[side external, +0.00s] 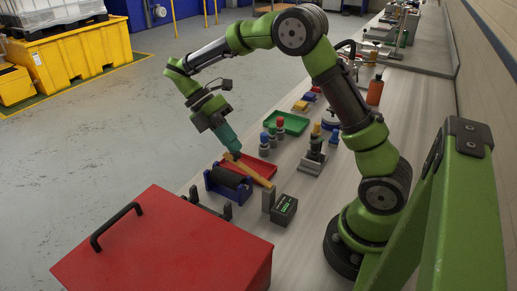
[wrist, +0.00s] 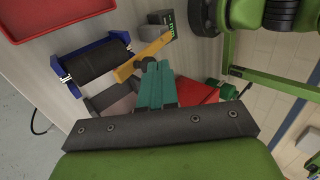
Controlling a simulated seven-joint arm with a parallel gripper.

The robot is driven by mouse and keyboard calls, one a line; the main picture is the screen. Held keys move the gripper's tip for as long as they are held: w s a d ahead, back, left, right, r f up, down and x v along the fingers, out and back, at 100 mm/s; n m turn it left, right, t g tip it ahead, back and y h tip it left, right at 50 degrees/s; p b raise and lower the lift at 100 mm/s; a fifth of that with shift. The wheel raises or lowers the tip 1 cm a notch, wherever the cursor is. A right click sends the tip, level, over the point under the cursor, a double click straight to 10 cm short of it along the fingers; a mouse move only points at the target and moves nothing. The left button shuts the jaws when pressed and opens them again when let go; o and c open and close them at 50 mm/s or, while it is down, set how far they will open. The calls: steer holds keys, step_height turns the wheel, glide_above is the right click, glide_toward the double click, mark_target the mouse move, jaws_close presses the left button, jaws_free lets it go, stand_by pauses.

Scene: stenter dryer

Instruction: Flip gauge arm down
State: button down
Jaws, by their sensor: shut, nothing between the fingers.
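The gauge arm is a yellow-orange bar (side external: 250,170), running from a grey post by the gauge box up and left past the roller. In the wrist view the bar (wrist: 142,58) lies just beyond my fingertips. The gauge box (side external: 284,209) is dark with a lit green display. The dark roller (side external: 230,176) sits in a blue cradle (side external: 212,190) beside the bar. My gripper (side external: 236,154) has teal fingers, shut and empty, pointing down at the bar's upper-left end. In the wrist view the fingertips (wrist: 157,66) are close to the bar; I cannot tell whether they touch.
A red tray (side external: 248,165) lies behind the bar and a green tray (side external: 292,124) farther back. Several colored-top bottles (side external: 265,145) stand near them. A large red lid with a black handle (side external: 165,245) fills the front left. Bare bench (side external: 310,225) shows right of the gauge.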

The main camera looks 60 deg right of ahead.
steer(key=shift+w+f, duration=0.45)
steer(key=shift+f, duration=0.05)
steer(key=shift+s+f, duration=0.1)
steer(key=shift+s, duration=0.75)
steer(key=shift+w, duration=0.1)
steer(key=v, duration=0.7)
steer(key=shift+r, duration=0.2)
